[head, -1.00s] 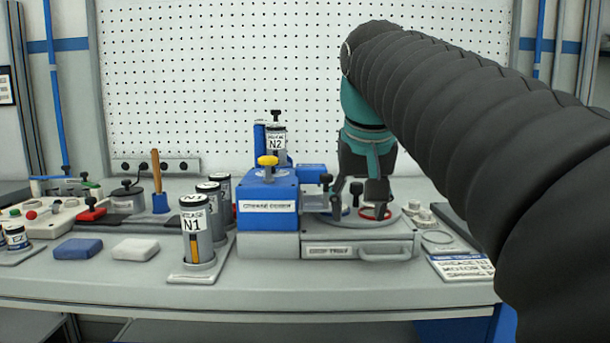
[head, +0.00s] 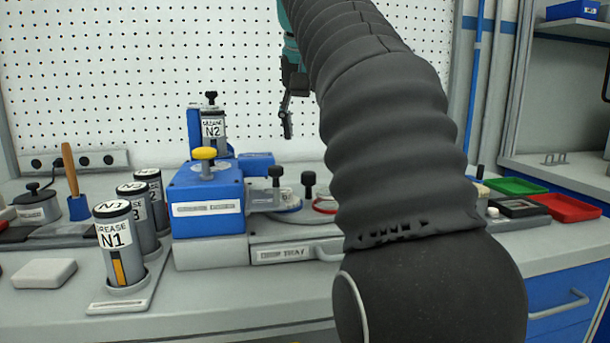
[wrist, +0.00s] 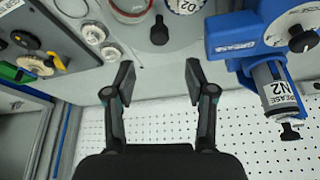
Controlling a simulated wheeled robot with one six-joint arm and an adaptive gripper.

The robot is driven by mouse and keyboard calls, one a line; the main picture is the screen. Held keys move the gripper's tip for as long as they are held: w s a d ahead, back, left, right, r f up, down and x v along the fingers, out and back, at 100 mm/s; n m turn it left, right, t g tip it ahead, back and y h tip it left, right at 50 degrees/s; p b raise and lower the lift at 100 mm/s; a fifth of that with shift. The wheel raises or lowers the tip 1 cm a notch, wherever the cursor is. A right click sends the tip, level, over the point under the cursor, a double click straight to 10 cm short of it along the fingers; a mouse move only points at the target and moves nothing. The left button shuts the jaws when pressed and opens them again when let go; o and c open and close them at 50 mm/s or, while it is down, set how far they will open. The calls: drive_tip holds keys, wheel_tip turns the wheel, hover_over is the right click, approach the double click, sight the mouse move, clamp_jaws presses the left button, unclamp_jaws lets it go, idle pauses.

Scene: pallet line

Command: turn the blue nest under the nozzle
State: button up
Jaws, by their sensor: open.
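The blue nest (head: 288,209) shows as a blue-edged ring on the turntable, just right of the blue grease unit (head: 208,205). The nozzle itself is not clear, so I cannot tell whether the nest is under it. The red nest (head: 325,207) sits to its right, partly behind my arm; it also shows at the top of the wrist view (wrist: 131,14). A black knob (head: 308,182) stands up between them. My gripper (head: 287,122) is raised above and behind the turntable, touching nothing. In the wrist view its fingers (wrist: 160,82) are apart and empty.
Grease cartridge N2 (head: 213,128) stands upright on the unit behind a yellow knob (head: 205,154). Cartridge N1 (head: 115,243) and others stand in a rack at left. Green (head: 516,186) and red (head: 567,207) trays lie at right. My arm covers the bench's middle.

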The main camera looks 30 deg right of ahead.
sight(308, 173)
drive_tip(key=b+x, duration=0.2)
drive_tip(key=x, duration=0.8)
drive_tip(key=shift+b, duration=0.35)
clamp_jaws()
